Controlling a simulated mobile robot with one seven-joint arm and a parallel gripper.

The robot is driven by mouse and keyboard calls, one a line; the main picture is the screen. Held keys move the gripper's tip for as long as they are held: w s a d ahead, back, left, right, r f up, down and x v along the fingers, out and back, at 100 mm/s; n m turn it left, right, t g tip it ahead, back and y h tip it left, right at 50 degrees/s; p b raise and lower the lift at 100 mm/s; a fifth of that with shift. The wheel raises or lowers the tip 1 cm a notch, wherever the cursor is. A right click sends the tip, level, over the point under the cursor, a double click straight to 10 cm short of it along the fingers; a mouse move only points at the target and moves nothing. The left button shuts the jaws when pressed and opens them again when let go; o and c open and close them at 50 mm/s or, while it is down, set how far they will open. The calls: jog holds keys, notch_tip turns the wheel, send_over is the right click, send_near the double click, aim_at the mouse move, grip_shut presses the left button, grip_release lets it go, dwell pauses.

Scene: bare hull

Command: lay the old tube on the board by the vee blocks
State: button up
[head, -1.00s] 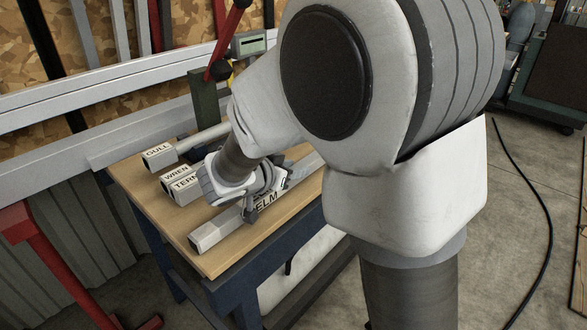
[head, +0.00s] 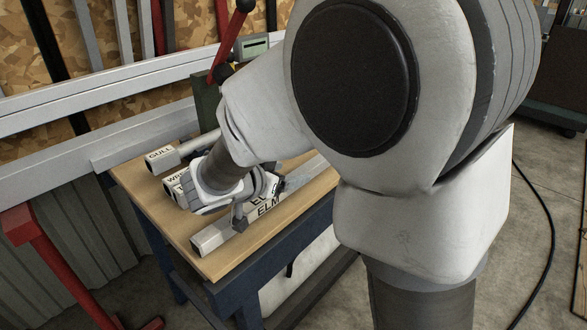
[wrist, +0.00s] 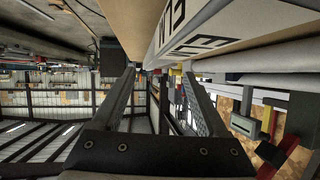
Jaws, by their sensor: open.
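Several pale grey tubes lie on a wooden-topped bench (head: 208,262). The near tube (head: 212,237) is marked ELM, with another label partly covered behind that word. A tube marked GULL (head: 162,160) lies at the back; one marked WREN (head: 172,180) is mostly behind my wrist. My gripper (head: 240,215) is at the near tube's left side, low over it. In the wrist view my gripper (wrist: 163,75) is open, nothing visible between its fingers, and a labelled tube (wrist: 200,30) runs close above the fingertips. I cannot tell which tube is the old one. No vee blocks are identifiable.
A long grey rail (head: 110,98) runs behind the bench. A green machine with a red lever (head: 228,45) stands at the bench's back. A red stand (head: 25,230) is at the left. The bench's front left corner is clear.

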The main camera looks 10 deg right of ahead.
jog(key=p+v, duration=0.1)
jog(key=v, duration=1.3)
jog(key=shift+d, duration=0.1)
jog(key=s+d+f+n+g+y, duration=0.1)
jog(key=s+d+n+g+y, duration=0.3)
jog(key=s+d+n+y, duration=0.7)
jog(key=s+r+h+p, duration=0.1)
jog(key=s+r+p, duration=0.1)
jog(key=r+p, duration=0.8)
jog(key=s+r+m+h+p, duration=0.1)
jog(key=r+p, duration=0.8)
jog(key=r, duration=0.1)
jog(key=shift+s+d+t+p, duration=0.3)
jog(key=shift+s+d+p, duration=0.1)
jog(key=shift+d, duration=0.1)
